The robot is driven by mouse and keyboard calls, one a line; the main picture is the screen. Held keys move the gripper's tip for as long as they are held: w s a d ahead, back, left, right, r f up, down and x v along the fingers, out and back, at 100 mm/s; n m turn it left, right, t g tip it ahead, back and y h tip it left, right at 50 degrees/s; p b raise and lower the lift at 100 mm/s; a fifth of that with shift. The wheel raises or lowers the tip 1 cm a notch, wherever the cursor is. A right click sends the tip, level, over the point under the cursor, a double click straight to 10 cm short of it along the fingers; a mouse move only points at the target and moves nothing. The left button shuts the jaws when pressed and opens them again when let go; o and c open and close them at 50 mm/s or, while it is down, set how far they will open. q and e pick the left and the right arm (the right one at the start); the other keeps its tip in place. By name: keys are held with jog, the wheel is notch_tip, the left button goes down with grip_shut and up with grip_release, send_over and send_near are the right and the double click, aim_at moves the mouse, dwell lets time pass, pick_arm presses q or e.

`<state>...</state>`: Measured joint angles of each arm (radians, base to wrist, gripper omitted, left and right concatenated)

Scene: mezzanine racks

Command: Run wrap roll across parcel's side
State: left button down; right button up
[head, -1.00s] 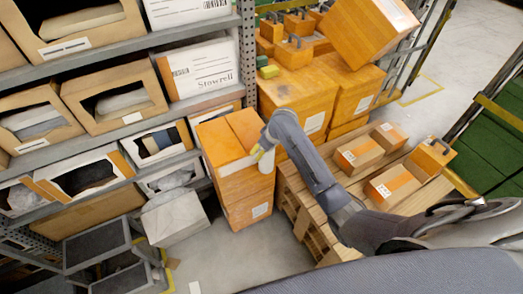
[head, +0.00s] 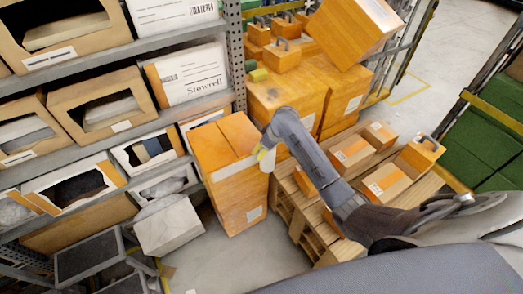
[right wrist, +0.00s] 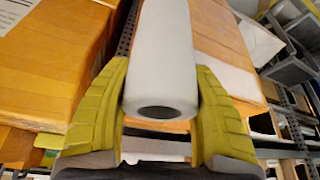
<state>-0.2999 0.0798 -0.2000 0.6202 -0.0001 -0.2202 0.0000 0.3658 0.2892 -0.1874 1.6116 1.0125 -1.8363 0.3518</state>
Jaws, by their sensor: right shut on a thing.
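The parcel (head: 235,205) is a tall orange box on the floor beside the shelving in the head view. A white band of wrap (head: 232,168) crosses its upper side. My right gripper (head: 264,152) is at the parcel's right edge, shut on the white wrap roll (head: 267,161). In the right wrist view the roll (right wrist: 163,60) sits between the yellow fingers of my right gripper (right wrist: 160,78), its hollow end facing the camera. An orange side with a white band (right wrist: 228,76) shows right of the roll there. My left gripper is not in view.
A shelving rack (head: 240,60) with several bins stands on the left. Large orange boxes (head: 290,98) are stacked behind the gripper. A wooden pallet (head: 290,210) with smaller cartons is close on the right. Grey floor (head: 225,262) is clear in front.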

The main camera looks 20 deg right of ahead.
jog(key=shift+d, duration=0.45)
jog(key=shift+s+d, duration=0.15)
jog(key=shift+s, duration=1)
jog(key=shift+s+d, duration=0.2)
jog(key=shift+s, duration=0.95)
jog(key=shift+s+d, duration=0.15)
jog(key=shift+s, duration=1)
